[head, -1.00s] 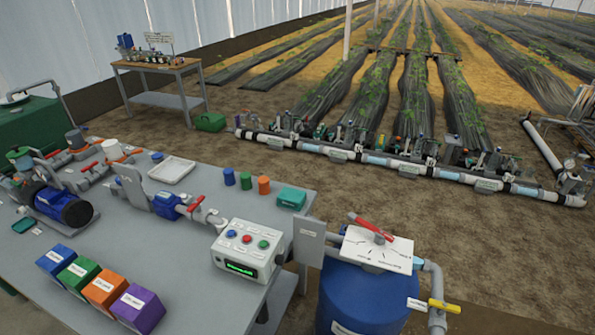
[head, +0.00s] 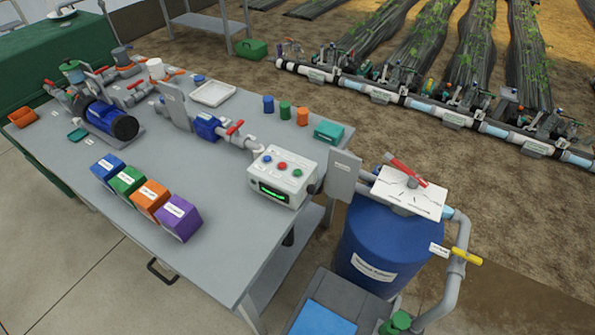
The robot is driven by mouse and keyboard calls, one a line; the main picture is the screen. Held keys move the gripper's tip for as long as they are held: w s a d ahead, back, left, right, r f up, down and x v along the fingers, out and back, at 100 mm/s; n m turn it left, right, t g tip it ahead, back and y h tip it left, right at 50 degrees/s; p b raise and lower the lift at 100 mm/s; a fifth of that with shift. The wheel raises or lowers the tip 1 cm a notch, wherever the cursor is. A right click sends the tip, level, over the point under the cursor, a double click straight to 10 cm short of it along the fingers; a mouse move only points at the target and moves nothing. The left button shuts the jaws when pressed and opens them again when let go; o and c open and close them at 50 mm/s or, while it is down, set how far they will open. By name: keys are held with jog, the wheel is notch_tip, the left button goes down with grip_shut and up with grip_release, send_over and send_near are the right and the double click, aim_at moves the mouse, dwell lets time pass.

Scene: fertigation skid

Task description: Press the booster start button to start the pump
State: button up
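A white control box (head: 283,178) stands near the right end of the grey bench. The small labels by the buttons are too small to read, so I cannot tell which is booster start. A lit green display (head: 272,192) shows on the box's front. A blue and black pump (head: 108,118) sits at the left of the bench. My gripper is not in view.
Several colored boxes (head: 150,198) line the front of the bench (head: 225,255). A blue tank (head: 385,245) with a red-handled valve (head: 407,172) stands right of it. A grey upright plate (head: 343,175) is close beside the control box. Piping with a red handle (head: 235,128) lies behind it.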

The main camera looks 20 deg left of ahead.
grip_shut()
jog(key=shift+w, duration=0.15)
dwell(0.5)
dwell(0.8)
